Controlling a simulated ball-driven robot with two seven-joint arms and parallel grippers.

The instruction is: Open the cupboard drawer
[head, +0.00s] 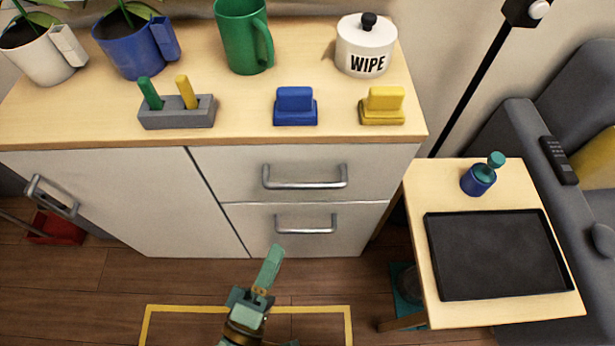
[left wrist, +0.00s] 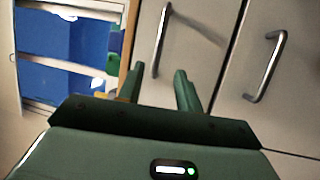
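The cupboard (head: 110,200) has a pale front with two drawers on its right side, the upper drawer (head: 235,175) and the lower drawer (head: 350,243). Both fronts look flush and shut. The upper handle (head: 304,184) and the lower handle (head: 305,230) are grey metal bars. My left gripper (head: 273,255) is in front of and below the lower drawer, left of its handle. In the left wrist view my left gripper (left wrist: 160,82) has its fingers apart with nothing between them. One drawer handle (left wrist: 160,40) is just beyond the fingers, another (left wrist: 266,66) farther right. My right gripper is not in view.
On the cupboard top stand a green mug (head: 243,38), a WIPE jar (head: 366,47), a blue block (head: 295,107) and a yellow block (head: 383,106). A side table (head: 415,190) with a black tray (head: 495,254) stands at the right. Floor before the drawers looks clear.

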